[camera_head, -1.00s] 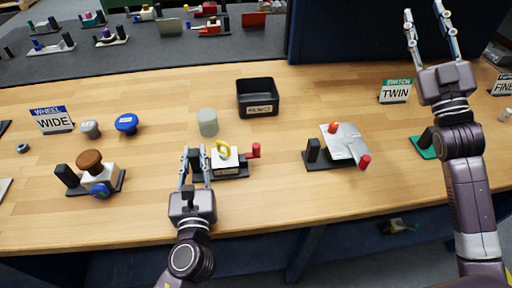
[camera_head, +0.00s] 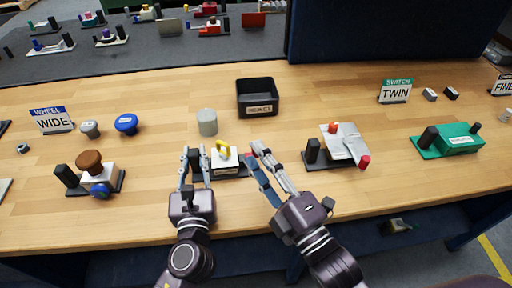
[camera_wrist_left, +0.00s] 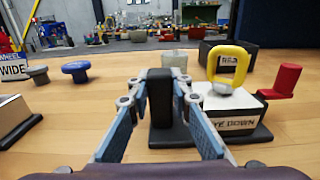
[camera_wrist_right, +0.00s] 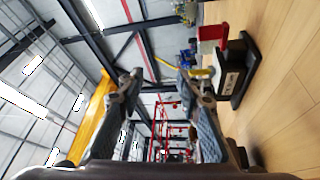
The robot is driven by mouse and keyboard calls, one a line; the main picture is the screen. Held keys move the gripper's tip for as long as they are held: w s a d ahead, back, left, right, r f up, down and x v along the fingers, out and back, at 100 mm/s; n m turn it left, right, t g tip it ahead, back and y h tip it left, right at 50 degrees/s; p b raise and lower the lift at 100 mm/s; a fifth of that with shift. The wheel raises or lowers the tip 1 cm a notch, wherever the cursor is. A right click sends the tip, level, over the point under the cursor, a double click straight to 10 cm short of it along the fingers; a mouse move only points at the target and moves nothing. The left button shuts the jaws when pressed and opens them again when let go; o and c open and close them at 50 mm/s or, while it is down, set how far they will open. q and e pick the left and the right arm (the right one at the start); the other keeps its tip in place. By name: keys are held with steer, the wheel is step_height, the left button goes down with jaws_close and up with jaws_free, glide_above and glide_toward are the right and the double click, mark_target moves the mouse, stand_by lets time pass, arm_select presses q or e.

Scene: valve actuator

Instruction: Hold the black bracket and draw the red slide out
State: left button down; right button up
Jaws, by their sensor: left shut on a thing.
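The device has a dark base, a black bracket (camera_wrist_left: 160,98) standing at its left, a white block (camera_head: 223,160) with a yellow ring on top, and a red slide (camera_wrist_left: 285,80) at its right end. My left gripper (camera_head: 195,152) is shut on the black bracket, with one finger on each side of it. My right gripper (camera_head: 257,152) is beside the right end of the device, and its fingers largely hide the red slide in the head view. In the right wrist view the fingers (camera_wrist_right: 160,82) are apart with nothing between them, and the red slide (camera_wrist_right: 212,36) shows right of them.
A grey cylinder (camera_head: 207,122) and a black bin (camera_head: 257,110) stand behind the device. A similar device with a grey plate (camera_head: 345,143) stands to the right, near my right gripper. A device with a brown knob (camera_head: 89,161) stands at the left.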

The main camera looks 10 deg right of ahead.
steer(key=f+n, duration=0.1)
steer(key=n, duration=0.1)
steer(key=d+f+n+h, duration=0.1)
steer(key=n, duration=0.2)
steer(key=s+f+n, duration=0.1)
steer(key=n, duration=0.2)
steer(key=shift+d+f+h, duration=0.15)
steer(key=shift+d+h, duration=0.1)
steer(key=shift+h, duration=0.15)
steer(key=n, duration=0.2)
steer(key=d+f+n, duration=0.1)
steer(key=n, duration=0.1)
steer(key=s+f+n+h, duration=0.1)
steer(key=n, duration=0.1)
steer(key=shift+s+d+f+n+g, duration=0.1)
steer(key=shift+d+n+g, duration=0.15)
steer(key=shift+n+g, duration=0.15)
steer(key=n, duration=0.2)
steer(key=f+n, duration=0.1)
steer(key=shift+s+d+n+h, duration=0.25)
steer(key=shift+d+n+h, duration=0.15)
steer(key=shift+x, duration=5.95)
jaws_close()
